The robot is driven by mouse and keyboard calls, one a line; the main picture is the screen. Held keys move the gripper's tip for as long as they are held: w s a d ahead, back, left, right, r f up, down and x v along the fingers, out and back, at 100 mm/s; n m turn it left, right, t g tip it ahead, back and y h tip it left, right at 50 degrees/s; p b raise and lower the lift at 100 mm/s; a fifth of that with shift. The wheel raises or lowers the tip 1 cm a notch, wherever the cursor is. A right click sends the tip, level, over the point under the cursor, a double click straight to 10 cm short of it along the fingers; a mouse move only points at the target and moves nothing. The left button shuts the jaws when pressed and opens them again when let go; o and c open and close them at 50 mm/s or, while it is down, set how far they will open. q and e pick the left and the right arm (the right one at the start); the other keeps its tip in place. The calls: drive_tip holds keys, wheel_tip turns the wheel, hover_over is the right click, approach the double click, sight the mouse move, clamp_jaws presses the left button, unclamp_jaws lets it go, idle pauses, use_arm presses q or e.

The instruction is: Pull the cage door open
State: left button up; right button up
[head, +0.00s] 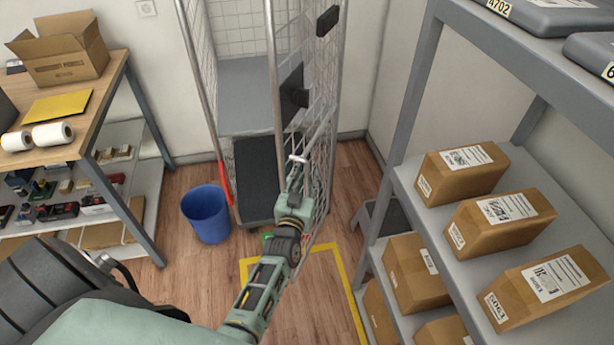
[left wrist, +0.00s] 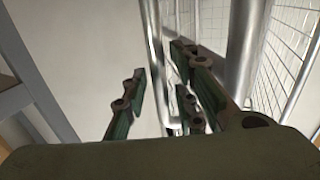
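The wire-mesh cage (head: 274,60) stands against the back wall, with tall silver posts, a grey shelf and a dark base. A mesh panel with dark plates (head: 291,88) runs along its right side; I cannot tell for certain whether this is the door or a side wall. My left gripper (head: 298,160) is at this panel's near edge, by a pale bar. In the left wrist view my left gripper (left wrist: 165,100) has its fingers apart, with thin silver bars (left wrist: 155,60) between or just behind them. Contact cannot be told. My right gripper is out of view.
A blue bin (head: 206,213) stands left of the cage. A wooden-topped bench (head: 100,85) is at the left. A grey shelf rack (head: 403,165) with several parcels is at the right. Yellow tape (head: 345,290) marks the open floor before the cage.

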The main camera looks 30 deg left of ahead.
use_arm(q)
drive_tip(key=shift+o, duration=0.2)
drive_tip(key=v, duration=0.7)
drive_tip(key=shift+s, duration=0.2)
drive_tip(key=shift+d, duration=0.1)
